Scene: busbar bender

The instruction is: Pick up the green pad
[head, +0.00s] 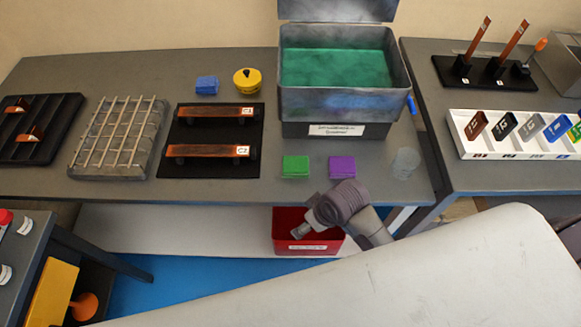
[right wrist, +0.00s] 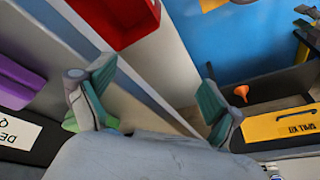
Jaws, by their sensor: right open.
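The green pad (head: 296,166) lies on the grey workbench near its front edge, left of the purple pad (head: 342,167) and in front of the metal tank. In the right wrist view, a bright green sliver (right wrist: 70,125) shows beside the left finger; the finger and the grey body below hide the rest. My right gripper (right wrist: 156,67) is open, with nothing between its fingers. In the head view its arm reaches to the bench's front, nearer than the pad and apart from it; the fingertips are hard to make out there. My left gripper is not in view.
The tank (head: 345,103) with green contents stands behind the pads. A red bin (head: 290,245) sits below the bench front. A clear cup (head: 405,162) stands right of the purple pad. A black fixture (head: 210,170) with copper bars is left. Bare bench lies around the green pad.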

